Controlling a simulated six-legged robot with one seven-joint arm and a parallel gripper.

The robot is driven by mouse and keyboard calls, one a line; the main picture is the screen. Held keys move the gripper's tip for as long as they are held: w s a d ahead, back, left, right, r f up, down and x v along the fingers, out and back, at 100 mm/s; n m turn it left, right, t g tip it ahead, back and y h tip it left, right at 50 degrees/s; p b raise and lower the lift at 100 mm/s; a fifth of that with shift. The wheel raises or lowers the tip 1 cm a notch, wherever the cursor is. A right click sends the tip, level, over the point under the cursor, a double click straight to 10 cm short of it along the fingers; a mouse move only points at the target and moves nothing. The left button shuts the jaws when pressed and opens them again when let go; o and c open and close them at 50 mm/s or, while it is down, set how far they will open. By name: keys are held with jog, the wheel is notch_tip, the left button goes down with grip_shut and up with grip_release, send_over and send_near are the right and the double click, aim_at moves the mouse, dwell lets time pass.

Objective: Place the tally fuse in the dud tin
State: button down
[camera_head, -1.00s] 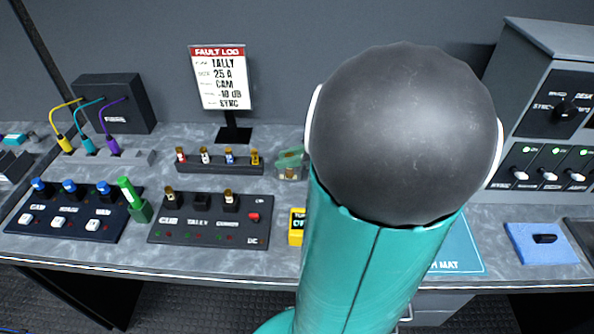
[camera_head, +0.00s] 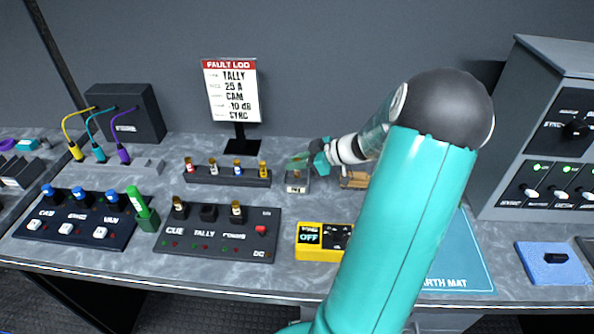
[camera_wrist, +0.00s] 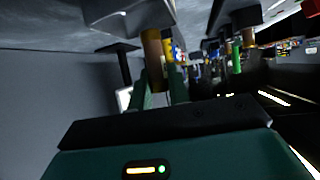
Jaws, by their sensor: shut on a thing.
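My gripper (camera_head: 301,161) is at the back middle of the bench, right above the dud tin (camera_head: 297,188), a small grey box with a pale label. The gripper is shut on the tally fuse, a brown-amber cylinder (camera_wrist: 153,50) between the teal fingers in the wrist view. The fuse's far end reaches to the grey tin, which seems to be at the top of the wrist view (camera_wrist: 135,18). I cannot tell how far the fuse is inside it. On the DC panel (camera_head: 190,243) the TALLY socket (camera_head: 208,213) is empty; CUE and the right-hand socket hold fuses.
A fuse rack (camera_head: 226,178) with several coloured fuses stands just left of the tin. A yellow tester (camera_head: 318,254) reading OFF is in front. The fault log sign (camera_head: 231,91) stands behind. A blue mat (camera_head: 470,262) lies right, partly hidden by my arm.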

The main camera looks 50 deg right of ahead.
jog(key=shift+w+d+f, duration=0.25)
jog(key=shift+f, duration=0.25)
jog(key=shift+w+d+f, duration=0.15)
jog(key=shift+f, duration=1.55)
jog(key=shift+f, duration=0.1)
jog(key=c, duration=1.6)
grip_release()
